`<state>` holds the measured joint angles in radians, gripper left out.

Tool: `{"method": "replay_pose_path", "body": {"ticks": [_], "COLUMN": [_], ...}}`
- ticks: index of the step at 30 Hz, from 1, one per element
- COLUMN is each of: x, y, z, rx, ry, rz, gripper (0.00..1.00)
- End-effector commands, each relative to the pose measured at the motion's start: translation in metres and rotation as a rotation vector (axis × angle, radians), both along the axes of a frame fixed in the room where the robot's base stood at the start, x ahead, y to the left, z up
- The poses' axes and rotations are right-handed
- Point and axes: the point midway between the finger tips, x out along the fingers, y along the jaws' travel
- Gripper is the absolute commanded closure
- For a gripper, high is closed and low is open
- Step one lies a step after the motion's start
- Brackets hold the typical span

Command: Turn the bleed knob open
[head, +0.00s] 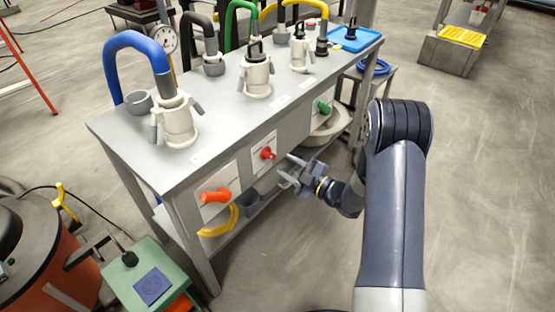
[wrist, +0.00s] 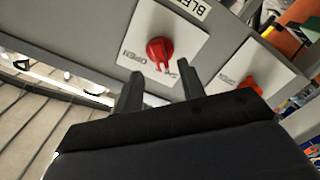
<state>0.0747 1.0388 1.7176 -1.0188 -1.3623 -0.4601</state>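The bleed knob (wrist: 160,50) is red and sits on a white plate in the upper middle of the wrist view. Part of a "BLE…" label shows beside the plate. "OPEN" is printed at the plate's lower left, and the knob's narrow end points down toward lettering partly hidden by a finger. The red knob also shows on the bench front in the head view (head: 267,154). My gripper (wrist: 160,70) is open, with a finger on either side below the knob. In the head view my gripper (head: 287,171) is just right of the knob, apparently apart from it.
An orange-red knob (head: 215,196) sits left on the bench front, and a green knob (head: 324,107) sits right. A round basin (head: 335,127) stands under the bench. Open floor lies in front.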

Motion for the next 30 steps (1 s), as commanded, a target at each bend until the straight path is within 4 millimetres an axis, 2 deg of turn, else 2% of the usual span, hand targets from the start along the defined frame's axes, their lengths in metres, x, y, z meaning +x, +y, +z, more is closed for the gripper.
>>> {"method": "replay_pose_path", "body": {"ticks": [3,9,20,30], "x": [0.013,0.028,0.033,0.032], "y": [0.018,0.037,0.041,0.041], "z": [-0.001,-0.001,0.000,0.000], "rx": [-0.001,-0.001,0.000,-0.001], "ry": [-0.002,-0.002,0.001,0.001], "rz": [0.002,0.001,-0.002,-0.001], "gripper": [0.62,0.62,0.62,0.88]}}
